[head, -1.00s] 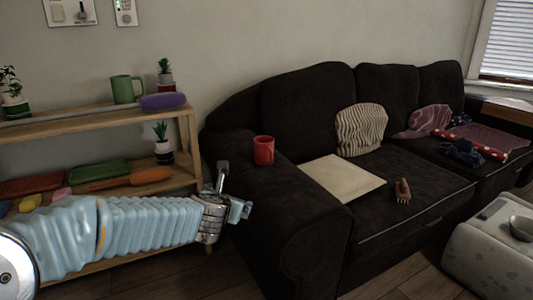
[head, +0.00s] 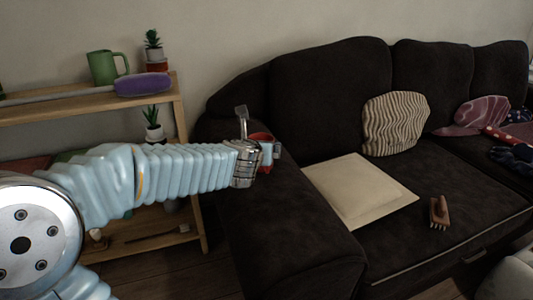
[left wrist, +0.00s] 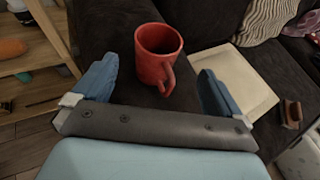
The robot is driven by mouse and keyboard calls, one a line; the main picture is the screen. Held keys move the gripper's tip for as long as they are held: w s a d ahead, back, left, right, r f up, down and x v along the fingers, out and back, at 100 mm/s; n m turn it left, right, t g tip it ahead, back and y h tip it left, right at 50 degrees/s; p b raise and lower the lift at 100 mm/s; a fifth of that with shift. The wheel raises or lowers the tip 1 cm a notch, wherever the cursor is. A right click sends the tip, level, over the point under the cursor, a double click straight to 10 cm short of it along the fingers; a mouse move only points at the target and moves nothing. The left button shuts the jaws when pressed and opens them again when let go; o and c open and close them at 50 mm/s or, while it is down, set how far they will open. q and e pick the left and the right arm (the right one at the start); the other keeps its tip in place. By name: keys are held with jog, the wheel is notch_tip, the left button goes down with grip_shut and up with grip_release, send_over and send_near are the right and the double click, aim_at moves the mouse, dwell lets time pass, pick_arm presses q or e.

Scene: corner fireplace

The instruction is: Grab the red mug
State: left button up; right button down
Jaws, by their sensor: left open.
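The red mug (head: 263,138) stands upright on the dark sofa's left armrest, partly hidden behind my left gripper in the head view. In the left wrist view the red mug (left wrist: 157,52) is just ahead of the fingertips, roughly midway between them, with its handle turned toward the gripper and slightly right. My left gripper (head: 262,134) is open, with its blue fingers spread on either side of the space in front of the mug; it also shows in the left wrist view (left wrist: 156,82). Nothing is between the fingers. My right gripper is not in view.
The dark sofa (head: 310,245) fills the right, with a flat beige board (head: 360,190), a striped pillow (head: 395,122) and a brush (head: 438,212) on it. A wooden shelf (head: 60,112) at left carries a green mug (head: 103,67), a purple duster (head: 143,84) and plants.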

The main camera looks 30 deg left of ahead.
aim_at(263, 139)
pick_arm(q)
jog(key=x, duration=1.1)
jog(key=shift+s+a, duration=0.1)
jog(key=shift+c, duration=0.3)
jog(key=c, duration=1)
jog(key=shift+c, duration=0.3)
jog(key=shift+r, duration=0.2)
